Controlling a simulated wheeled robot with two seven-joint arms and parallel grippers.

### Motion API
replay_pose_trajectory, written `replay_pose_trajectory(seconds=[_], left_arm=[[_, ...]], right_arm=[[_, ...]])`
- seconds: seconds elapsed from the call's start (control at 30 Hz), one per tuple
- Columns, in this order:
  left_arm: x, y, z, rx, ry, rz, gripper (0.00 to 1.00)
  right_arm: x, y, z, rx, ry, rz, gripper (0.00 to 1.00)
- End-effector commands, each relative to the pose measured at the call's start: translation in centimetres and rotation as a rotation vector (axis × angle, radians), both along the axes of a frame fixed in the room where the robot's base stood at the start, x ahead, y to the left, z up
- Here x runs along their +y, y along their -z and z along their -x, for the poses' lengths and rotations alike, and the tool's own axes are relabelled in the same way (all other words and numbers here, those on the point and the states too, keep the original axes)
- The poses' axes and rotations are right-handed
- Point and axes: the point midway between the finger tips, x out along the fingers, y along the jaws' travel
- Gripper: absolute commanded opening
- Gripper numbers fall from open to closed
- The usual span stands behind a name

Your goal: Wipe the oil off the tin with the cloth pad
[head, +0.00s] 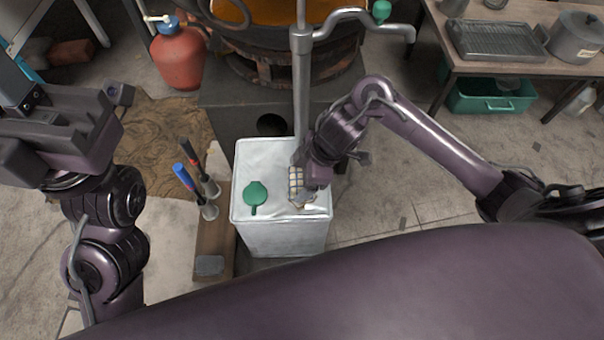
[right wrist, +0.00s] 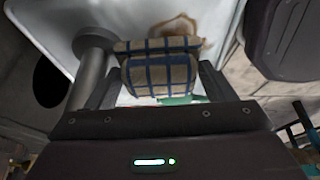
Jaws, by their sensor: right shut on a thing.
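The white tin (head: 265,165) stands upright below my right arm, with a round green cap (head: 255,193) on the left of its top. My right gripper (head: 304,190) is over the right part of the top, shut on the blue-and-beige checked cloth pad (head: 295,178). In the right wrist view the pad (right wrist: 160,72) sits between the fingers, close over the tin's top; I cannot tell whether it touches. A brown oil stain (right wrist: 182,25) shows just beyond the pad. My left gripper (head: 60,125) is away at the far left; its jaw opening is unclear.
A metal pipe with a tap (head: 301,80) rises right behind the tin. A wooden board (head: 212,245) with upright tools (head: 190,180) stands left of the tin. A red gas bottle (head: 178,58) is at the back. A table (head: 470,85) stands at the back right.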

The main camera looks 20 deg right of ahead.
Motion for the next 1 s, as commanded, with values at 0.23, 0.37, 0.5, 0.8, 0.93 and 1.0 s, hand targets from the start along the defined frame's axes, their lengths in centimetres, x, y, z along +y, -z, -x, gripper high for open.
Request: replay_pose_trajectory(seconds=[0.23, 0.37, 0.5, 0.8, 0.93, 1.0], left_arm=[[0.0, 0.1, 0.0, 0.000, 0.000, 0.000, 0.00], [0.0, 0.1, 0.0, 0.000, 0.000, 0.000, 0.00], [0.0, -0.1, 0.0, 0.000, 0.000, 0.000, 0.00], [0.0, -1.8, 0.0, 0.001, 0.000, 0.000, 0.00], [0.0, -2.2, 0.0, 0.000, 0.000, 0.000, 0.00], [0.0, -2.2, 0.0, 0.001, 0.000, 0.000, 0.00]], right_arm=[[-0.6, 0.0, -0.8, -0.012, 0.025, 0.011, 0.58], [-0.6, 0.1, -0.8, -0.012, 0.025, 0.011, 0.58], [-0.6, 0.0, -0.6, -0.011, 0.023, 0.012, 0.58], [0.3, -0.1, 2.2, -0.008, 0.017, 0.010, 0.58], [0.6, -0.1, 3.1, -0.006, 0.013, 0.007, 0.58], [0.8, 0.0, 3.3, -0.007, 0.012, 0.006, 0.58]])
